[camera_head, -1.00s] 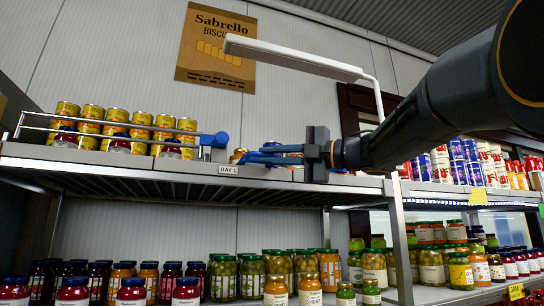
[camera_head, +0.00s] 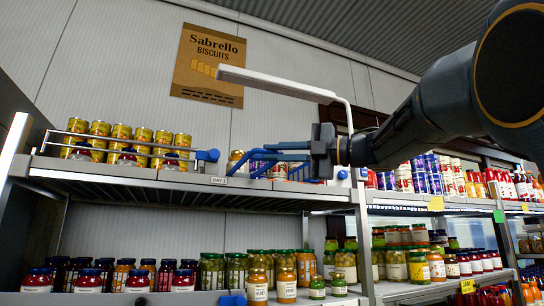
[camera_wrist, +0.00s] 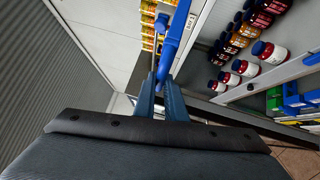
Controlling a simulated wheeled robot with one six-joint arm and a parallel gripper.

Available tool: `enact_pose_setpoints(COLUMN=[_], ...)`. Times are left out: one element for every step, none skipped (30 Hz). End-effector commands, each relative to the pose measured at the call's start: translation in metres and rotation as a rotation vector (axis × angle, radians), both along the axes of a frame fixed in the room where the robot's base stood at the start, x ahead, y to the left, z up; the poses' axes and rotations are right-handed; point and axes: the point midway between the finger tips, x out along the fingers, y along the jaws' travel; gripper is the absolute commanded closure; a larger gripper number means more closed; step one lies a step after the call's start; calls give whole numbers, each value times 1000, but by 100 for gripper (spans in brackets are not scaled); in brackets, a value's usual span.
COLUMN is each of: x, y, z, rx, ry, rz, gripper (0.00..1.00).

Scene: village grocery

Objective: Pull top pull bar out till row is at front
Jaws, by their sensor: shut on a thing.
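My gripper (camera_head: 285,155) is at the front edge of the top shelf (camera_head: 150,178), shut on a blue pull bar. In the wrist view the blue bar (camera_wrist: 176,38) runs down to between my two blue fingers (camera_wrist: 160,98). In the head view the blue fingers and bar overlap, so the exact grip is hard to tell. A short row of tins and jars (camera_head: 258,167) stands just behind the bar on the top shelf, partly hidden by it. A shelf tag marked BAY 1 (camera_head: 219,181) is left of the gripper.
Yellow tins (camera_head: 121,138) with red jars stand behind a wire rail with a blue end (camera_head: 207,155) on the left. Jars (camera_head: 285,280) fill the shelf below. A white lamp arm (camera_head: 285,85) hangs above. More stocked shelves (camera_head: 440,180) stand right.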

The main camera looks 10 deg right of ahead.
Motion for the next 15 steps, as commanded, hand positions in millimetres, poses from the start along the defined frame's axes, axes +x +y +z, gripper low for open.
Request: enact_pose_setpoints(x=[-1, -1, -1, -1, -1, -1, -1, -1, -1, -1, -1, -1, -1, -1, -1], y=[1, 1, 0, 0, 0, 0, 0, 0, 0, 0, 0, -1, -1, -1, -1], z=[-1, -1, -1, 0, 0, 0, 0, 0, 0, 0, 0, 0, 0, 0, 0], rx=[-2, -2, -2, -2, -2, -2, -2, -2, -2, -1, -1, -1, -1, -1, -1], ry=[0, 0, 1, 0, 1, 1, 1, 1, 1, 0, 0, 0, 0, 0, 0], rz=[5, 5, 4, 4, 4, 3, 3, 3, 3, 2, 2, 2, 1, 1, 1], gripper=[100, 100, 100, 100, 100, 100, 100, 100, 86, 81, 76, 71, 71, 71, 71])
